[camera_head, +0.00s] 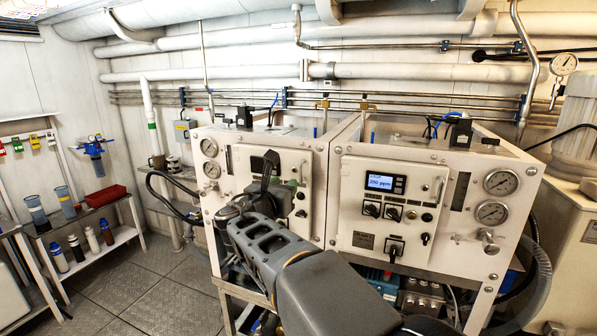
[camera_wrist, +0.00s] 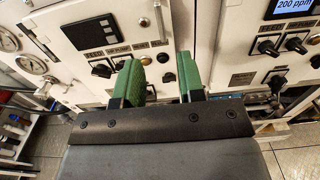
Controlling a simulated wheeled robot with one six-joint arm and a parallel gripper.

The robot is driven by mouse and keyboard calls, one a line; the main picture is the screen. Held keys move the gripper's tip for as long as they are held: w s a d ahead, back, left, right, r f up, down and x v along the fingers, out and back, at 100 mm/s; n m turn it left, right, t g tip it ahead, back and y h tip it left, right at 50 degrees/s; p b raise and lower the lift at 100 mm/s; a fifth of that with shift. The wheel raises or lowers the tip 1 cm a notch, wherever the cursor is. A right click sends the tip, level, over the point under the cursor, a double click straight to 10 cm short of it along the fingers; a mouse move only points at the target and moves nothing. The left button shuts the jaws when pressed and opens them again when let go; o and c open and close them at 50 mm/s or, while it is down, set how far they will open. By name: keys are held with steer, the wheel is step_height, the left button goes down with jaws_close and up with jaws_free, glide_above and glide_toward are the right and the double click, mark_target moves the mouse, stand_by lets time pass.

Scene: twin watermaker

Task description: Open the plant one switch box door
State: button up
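Two white watermaker units stand side by side, and I cannot read which is plant one. The left unit's switch box door (camera_head: 246,162) looks shut. Its upright bar handle (camera_head: 302,172) is at the right edge, and the handle also shows in the wrist view (camera_wrist: 160,20). The right unit's switch box door (camera_head: 354,210) looks shut, with a handle (camera_head: 438,190) at its right edge. My gripper (camera_wrist: 163,66) is open and empty. Its two green fingers are apart in front of the left unit, below the handle in the wrist view. My arm hides part of the left door.
The right unit carries a lit display (camera_head: 380,182), knobs and gauges (camera_head: 492,212). Gauges (camera_head: 210,158) also sit at the left unit's left side. A shelf with bottles (camera_head: 92,239) stands at the left. The floor (camera_head: 150,290) between is clear. Pipes run along the wall.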

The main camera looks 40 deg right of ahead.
mark_target(300, 171)
steer(key=p+x, duration=0.2)
steer(key=x, duration=0.8)
steer(key=shift+c, duration=0.4)
jaws_close()
